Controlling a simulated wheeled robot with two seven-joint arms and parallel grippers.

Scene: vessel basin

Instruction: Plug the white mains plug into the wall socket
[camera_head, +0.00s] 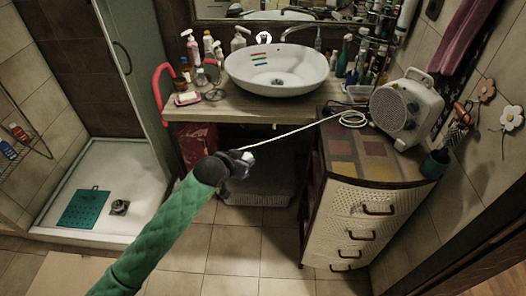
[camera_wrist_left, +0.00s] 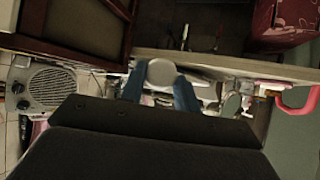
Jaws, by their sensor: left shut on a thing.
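My left gripper (camera_head: 243,163) is shut on the white mains plug (camera_head: 249,157), held in the air in front of the washstand. In the left wrist view, the plug's pale round end (camera_wrist_left: 162,72) shows between the two bluish fingers of the gripper (camera_wrist_left: 160,90). A white cord (camera_head: 290,132) runs from the plug up right to a coil on the cabinet beside the fan heater (camera_head: 400,108). A small white round fitting (camera_head: 264,37) behind the basin may be the wall socket; it is too small to be sure. The plug is well apart from it. My right gripper is out of view.
The white basin (camera_head: 280,72) stands on a wooden counter (camera_head: 225,108), with bottles and a soap dish at left and more bottles at right. A patterned cabinet (camera_head: 365,150) stands at right. A shower tray (camera_head: 125,170) is at left. The tiled floor between is clear.

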